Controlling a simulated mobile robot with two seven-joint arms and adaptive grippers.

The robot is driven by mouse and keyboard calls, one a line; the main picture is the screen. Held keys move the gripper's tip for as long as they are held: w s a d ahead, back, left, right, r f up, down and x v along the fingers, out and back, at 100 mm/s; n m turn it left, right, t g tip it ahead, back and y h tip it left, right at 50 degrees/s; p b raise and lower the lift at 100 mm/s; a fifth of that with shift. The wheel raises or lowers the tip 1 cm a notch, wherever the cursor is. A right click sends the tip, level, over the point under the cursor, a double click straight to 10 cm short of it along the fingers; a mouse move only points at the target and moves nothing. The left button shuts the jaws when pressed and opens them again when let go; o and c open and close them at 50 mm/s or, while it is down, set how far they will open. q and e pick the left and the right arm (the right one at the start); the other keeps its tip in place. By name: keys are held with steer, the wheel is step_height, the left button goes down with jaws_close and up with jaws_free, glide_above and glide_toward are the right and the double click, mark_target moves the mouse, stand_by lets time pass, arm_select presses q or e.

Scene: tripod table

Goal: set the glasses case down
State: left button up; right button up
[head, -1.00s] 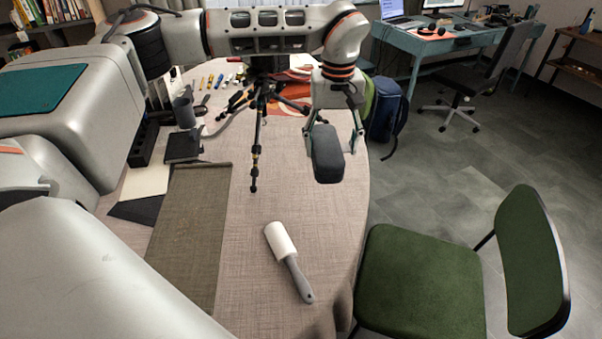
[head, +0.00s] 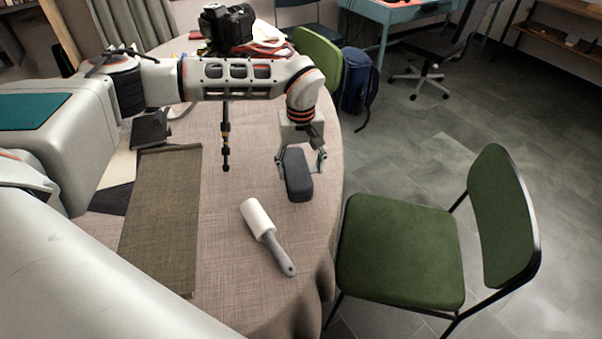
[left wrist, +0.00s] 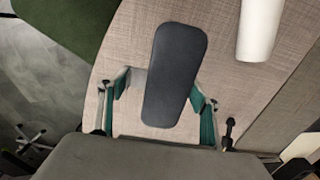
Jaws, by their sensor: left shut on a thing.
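The dark grey glasses case (head: 298,178) is a long rounded box over the right part of the round, cloth-covered table (head: 225,285). My left gripper (head: 300,160) is shut on it, one finger on each side. In the left wrist view the case (left wrist: 174,75) lies lengthwise between the green-padded fingers of the gripper (left wrist: 160,90). The case is at or just above the cloth; I cannot tell whether it touches. My right gripper is not in view.
A white lint roller with grey handle (head: 262,228) lies nearer me. A grey-brown mat (head: 160,215) lies to the left. A black tripod leg (head: 225,150) stands left of the case. A green chair (head: 400,250) stands at the table's right edge. Cloth around the case is bare.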

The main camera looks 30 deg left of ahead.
arm_select(q)
steer(key=shift+f, duration=1.2)
steer(key=shift+f, duration=0.1)
steer(key=o, duration=1.2)
steer(key=shift+o, duration=0.2)
step_height(320, 180, up, 12)
steer(key=shift+r+p, duration=0.1)
steer(key=shift+p, duration=0.3)
